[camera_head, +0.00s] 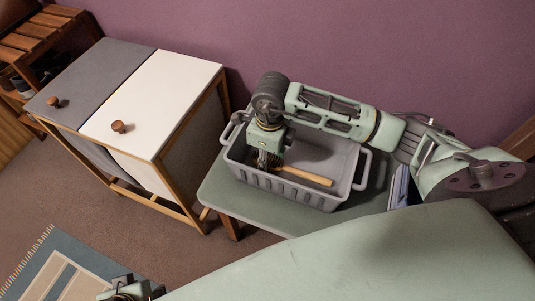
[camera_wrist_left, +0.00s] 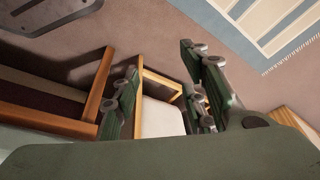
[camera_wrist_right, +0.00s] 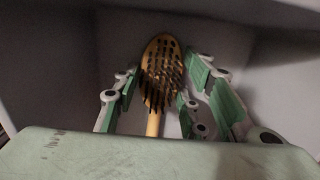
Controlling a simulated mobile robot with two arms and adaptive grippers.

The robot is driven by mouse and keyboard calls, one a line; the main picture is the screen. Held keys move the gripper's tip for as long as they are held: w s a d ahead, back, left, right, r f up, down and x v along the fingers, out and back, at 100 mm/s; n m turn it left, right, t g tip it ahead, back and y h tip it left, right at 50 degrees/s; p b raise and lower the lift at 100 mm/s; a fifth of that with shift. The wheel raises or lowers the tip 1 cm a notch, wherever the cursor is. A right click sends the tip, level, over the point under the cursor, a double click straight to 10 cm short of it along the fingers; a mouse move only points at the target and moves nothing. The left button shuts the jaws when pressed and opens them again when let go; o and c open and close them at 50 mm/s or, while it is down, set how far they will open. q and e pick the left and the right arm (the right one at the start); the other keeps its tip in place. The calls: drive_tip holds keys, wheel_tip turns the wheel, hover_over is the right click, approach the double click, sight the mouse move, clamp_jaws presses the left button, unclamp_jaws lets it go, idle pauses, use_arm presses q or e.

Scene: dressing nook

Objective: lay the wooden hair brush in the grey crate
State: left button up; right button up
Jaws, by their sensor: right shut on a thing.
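The wooden hair brush (camera_head: 306,176) is inside the grey crate (camera_head: 318,195), its light wooden handle pointing right. In the right wrist view the oval brush head (camera_wrist_right: 162,72) shows dark bristles turned toward the camera. My right gripper (camera_head: 266,158) reaches down into the left part of the crate and is shut on the brush; its fingers (camera_wrist_right: 158,105) stand either side of it. Whether the brush touches the crate floor is hard to tell. My left gripper (camera_wrist_left: 163,95) is open and empty, low at the bottom edge of the head view (camera_head: 130,290).
The crate stands on a green-topped table (camera_head: 228,197) against the purple wall. To the left is a cabinet with a grey lid (camera_head: 90,85) and a white lid (camera_head: 155,100), both with wooden knobs. A patterned rug (camera_head: 60,270) lies on the floor.

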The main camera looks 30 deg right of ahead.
drive_tip(key=shift+f, duration=0.15)
drive_tip(key=o, duration=1.2)
drive_tip(key=shift+c, duration=0.2)
use_arm(q)
drive_tip(key=shift+r, duration=0.85)
use_arm(e)
wheel_tip(320, 180, up, 3)
drive_tip(key=shift+p, duration=0.35)
use_arm(q)
wheel_tip(320, 180, down, 9)
drive_tip(key=p, duration=0.1)
drive_tip(key=shift+g, duration=0.3)
use_arm(e)
wheel_tip(320, 180, up, 9)
drive_tip(key=shift+s+d+r, duration=0.15)
drive_tip(key=shift+s+r, duration=0.05)
